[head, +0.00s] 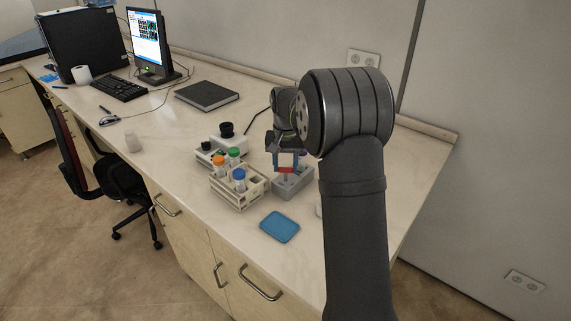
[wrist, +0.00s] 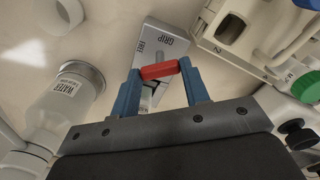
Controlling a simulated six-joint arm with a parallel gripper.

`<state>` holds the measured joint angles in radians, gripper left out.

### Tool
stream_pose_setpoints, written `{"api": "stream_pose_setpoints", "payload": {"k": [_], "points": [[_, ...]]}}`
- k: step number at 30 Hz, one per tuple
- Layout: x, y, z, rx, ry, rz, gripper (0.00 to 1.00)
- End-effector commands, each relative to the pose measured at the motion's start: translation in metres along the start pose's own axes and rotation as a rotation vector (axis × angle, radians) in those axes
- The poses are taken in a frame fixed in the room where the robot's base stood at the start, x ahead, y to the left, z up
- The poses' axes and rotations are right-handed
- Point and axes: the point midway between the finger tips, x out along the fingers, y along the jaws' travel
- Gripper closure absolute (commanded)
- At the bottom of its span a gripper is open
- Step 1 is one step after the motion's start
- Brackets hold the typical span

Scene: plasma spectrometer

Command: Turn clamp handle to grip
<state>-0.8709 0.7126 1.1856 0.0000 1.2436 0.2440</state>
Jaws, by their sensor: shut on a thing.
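The clamp is a small grey box (head: 296,185) on the bench in the head view. Its top (wrist: 164,36) carries the words GRIP and FREE in the wrist view. A red clamp handle (wrist: 160,70) lies across the space between the blue fingers of my gripper (wrist: 161,82), which is shut on it. In the head view the gripper (head: 287,164) is above the box, with the red handle (head: 287,170) between its fingers. The fingers and palm hide part of the box, and I cannot tell exactly which label the handle points to.
A tube rack (head: 240,195) with orange, green and blue caps stands close left of the clamp. Behind it is a white device (head: 208,155) with black knobs. A blue mat (head: 280,227) lies in front. A bottle labelled WATER (wrist: 62,100) is beside the clamp in the wrist view.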

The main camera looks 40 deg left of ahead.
Motion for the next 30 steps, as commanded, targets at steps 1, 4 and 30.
{"api": "stream_pose_setpoints", "payload": {"k": [1,4,30], "points": [[-0.0006,0.0,-0.0001,-0.042,0.001,0.0,0.81],[-0.0006,0.0,-0.0001,-0.137,0.001,0.0,0.81],[-0.0008,0.0,-0.0002,-0.858,0.001,0.0,0.81]]}}
